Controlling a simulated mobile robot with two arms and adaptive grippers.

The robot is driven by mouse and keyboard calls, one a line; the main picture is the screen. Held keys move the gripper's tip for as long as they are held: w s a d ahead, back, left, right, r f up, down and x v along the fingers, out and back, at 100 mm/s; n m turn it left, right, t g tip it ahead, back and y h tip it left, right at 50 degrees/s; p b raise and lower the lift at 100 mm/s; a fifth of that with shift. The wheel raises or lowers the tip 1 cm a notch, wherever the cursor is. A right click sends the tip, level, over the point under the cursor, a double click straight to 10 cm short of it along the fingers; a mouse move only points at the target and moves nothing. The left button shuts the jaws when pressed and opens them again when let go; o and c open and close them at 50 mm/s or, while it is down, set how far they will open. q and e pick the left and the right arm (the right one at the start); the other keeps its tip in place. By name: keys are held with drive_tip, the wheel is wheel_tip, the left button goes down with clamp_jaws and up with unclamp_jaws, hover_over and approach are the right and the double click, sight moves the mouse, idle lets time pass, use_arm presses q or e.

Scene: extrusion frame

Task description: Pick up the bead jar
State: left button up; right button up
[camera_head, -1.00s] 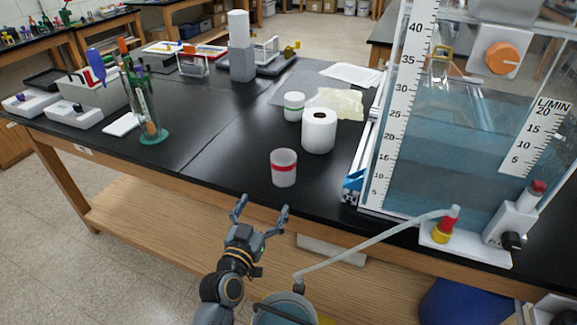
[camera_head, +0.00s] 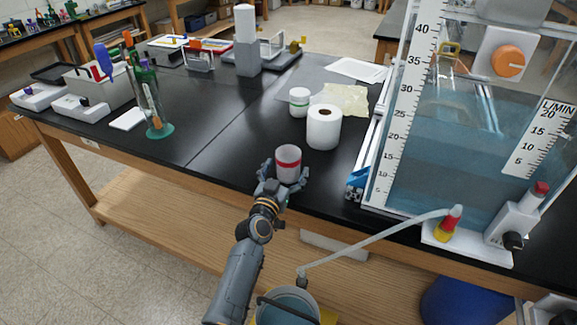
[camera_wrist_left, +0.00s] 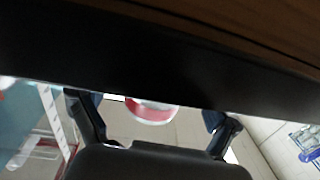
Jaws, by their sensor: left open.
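A whitish translucent jar with a red band (camera_head: 288,163) stands upright near the front edge of the black bench; I take it as the bead jar. My left gripper (camera_head: 285,172) is open, with one finger on each side of the jar's lower part. I cannot tell whether the fingers touch it. In the left wrist view the red-banded jar (camera_wrist_left: 150,110) shows only in part between the two spread fingers of my left gripper (camera_wrist_left: 154,118). A white jar with green bands (camera_head: 299,102) stands farther back. My right gripper is out of view.
A white paper roll (camera_head: 323,128) stands behind and right of the jar. A large water tank (camera_head: 450,140) stands on the right. A hose (camera_head: 375,240) runs down to a bucket (camera_head: 287,305) below the bench front. The bench left of the jar (camera_head: 215,150) is clear.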

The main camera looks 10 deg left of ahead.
use_arm(q)
drive_tip(key=c, duration=1.3)
drive_tip(key=shift+r, duration=0.15)
